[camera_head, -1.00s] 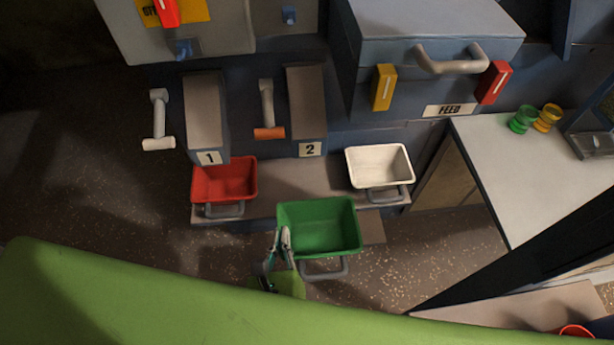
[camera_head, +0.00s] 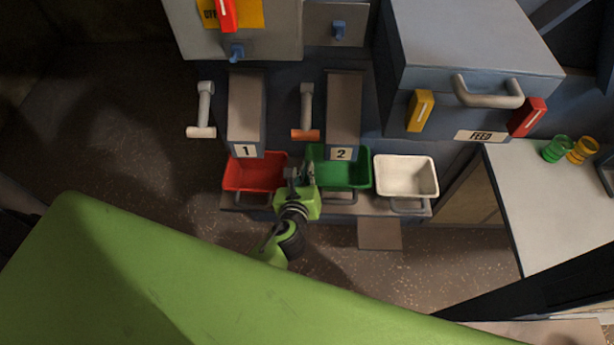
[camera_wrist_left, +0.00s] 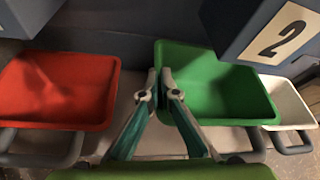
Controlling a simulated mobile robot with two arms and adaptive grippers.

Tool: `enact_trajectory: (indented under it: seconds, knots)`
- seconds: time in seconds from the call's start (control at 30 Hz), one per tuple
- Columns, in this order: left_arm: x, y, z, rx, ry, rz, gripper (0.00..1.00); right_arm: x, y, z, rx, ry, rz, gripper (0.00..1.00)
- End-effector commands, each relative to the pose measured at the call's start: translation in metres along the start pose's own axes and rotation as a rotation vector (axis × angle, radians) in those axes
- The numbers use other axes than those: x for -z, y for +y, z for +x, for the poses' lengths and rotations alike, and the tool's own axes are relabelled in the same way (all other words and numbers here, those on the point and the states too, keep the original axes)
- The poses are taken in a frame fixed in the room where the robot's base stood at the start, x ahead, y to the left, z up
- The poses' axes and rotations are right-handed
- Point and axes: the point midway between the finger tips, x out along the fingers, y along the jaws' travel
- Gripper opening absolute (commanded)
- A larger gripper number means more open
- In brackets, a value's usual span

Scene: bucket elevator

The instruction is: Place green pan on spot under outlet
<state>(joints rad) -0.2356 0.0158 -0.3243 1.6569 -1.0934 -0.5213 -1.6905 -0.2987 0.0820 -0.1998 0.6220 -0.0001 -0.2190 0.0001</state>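The green pan (camera_head: 345,174) is beneath the front end of the outlet chute marked 2 (camera_head: 343,108), between the red pan (camera_head: 252,172) and the white pan (camera_head: 405,176). Its handle faces me. It looks level with its neighbours on the ledge, but I cannot tell whether it bears on the ledge. My left gripper (camera_head: 301,174) is at the green pan's left rim. In the left wrist view, its two fingers (camera_wrist_left: 159,80) close on the left wall of the green pan (camera_wrist_left: 215,85), one on each side. My right gripper is not in view.
The chute marked 1 (camera_head: 246,108) is above the red pan. Two levers (camera_head: 204,110) hang beside the chutes. The feed box (camera_head: 475,60) is at upper right. A pale table (camera_head: 555,215) holds green and yellow cups. A small plate (camera_head: 380,235) extends below the ledge.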

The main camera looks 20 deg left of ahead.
Motion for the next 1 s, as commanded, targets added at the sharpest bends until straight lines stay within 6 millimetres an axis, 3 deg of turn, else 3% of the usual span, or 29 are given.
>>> enact_trajectory:
  seconds: [0.37,0.87,0.93,1.0]
  knots:
    - [0.040,0.012,0.018,0.001,-0.004,-0.001,0.00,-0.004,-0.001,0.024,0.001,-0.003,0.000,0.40]
    - [0.047,0.015,0.025,0.002,-0.005,-0.001,0.00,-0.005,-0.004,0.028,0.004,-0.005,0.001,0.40]
    - [0.046,0.015,0.024,0.001,-0.004,0.000,0.18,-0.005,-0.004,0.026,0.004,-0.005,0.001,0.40]
    - [0.046,0.015,0.024,0.001,-0.004,0.000,0.21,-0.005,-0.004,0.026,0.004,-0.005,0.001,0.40]
